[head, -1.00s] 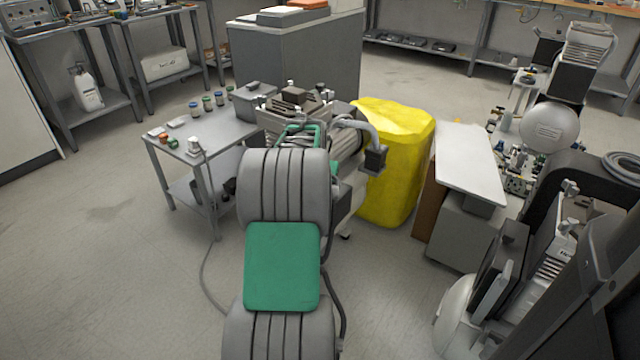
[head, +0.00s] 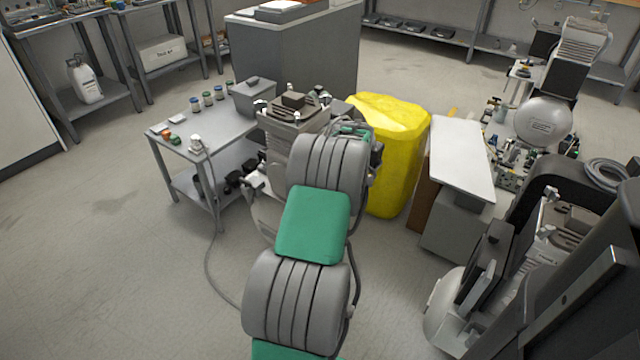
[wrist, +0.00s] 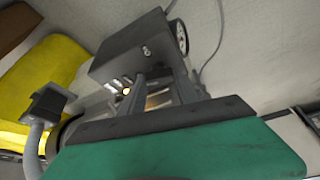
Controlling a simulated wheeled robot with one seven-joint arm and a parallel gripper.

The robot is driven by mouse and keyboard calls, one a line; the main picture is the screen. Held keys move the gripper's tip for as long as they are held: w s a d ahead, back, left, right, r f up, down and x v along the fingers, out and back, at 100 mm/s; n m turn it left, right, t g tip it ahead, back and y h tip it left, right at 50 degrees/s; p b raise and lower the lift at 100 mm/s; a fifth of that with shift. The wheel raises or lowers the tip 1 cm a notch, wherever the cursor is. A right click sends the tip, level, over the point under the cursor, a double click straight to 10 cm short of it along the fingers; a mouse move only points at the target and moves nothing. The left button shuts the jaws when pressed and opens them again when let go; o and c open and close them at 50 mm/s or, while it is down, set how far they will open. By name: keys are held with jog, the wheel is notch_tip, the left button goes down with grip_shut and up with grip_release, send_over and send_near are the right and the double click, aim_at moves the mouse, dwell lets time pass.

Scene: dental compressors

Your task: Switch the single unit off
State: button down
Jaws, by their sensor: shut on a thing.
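The compressor unit (head: 290,132) stands in the middle of the head view, partly covered by my grey and green arm. In the wrist view its dark grey box (wrist: 118,58) has a small bolt on its face and a round gauge (wrist: 181,37) beside it. A small orange light (wrist: 126,91) glows by the box's lower edge. My gripper (wrist: 160,78) has its two fingers reaching to the box's near edge, shut on a small part there. The fingers and the box hide the held part's shape. In the head view my arm hides the gripper.
A grey side table (head: 222,128) with small jars stands left of the unit. A yellow bin (head: 395,165) and a white-topped cabinet (head: 460,155) stand to its right. Another compressor (head: 545,120) is farther right. A hose lies on the floor at left, where floor is open.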

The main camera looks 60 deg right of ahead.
jog(key=shift+s+f+n+y+p, duration=0.15)
jog(key=shift+n+y+p, duration=0.45)
jog(key=shift+n, duration=0.8)
jog(key=c, duration=1.1)
grip_release()
jog(key=shift+o, duration=1.1)
jog(key=p+v, duration=0.2)
jog(key=v, duration=0.6)
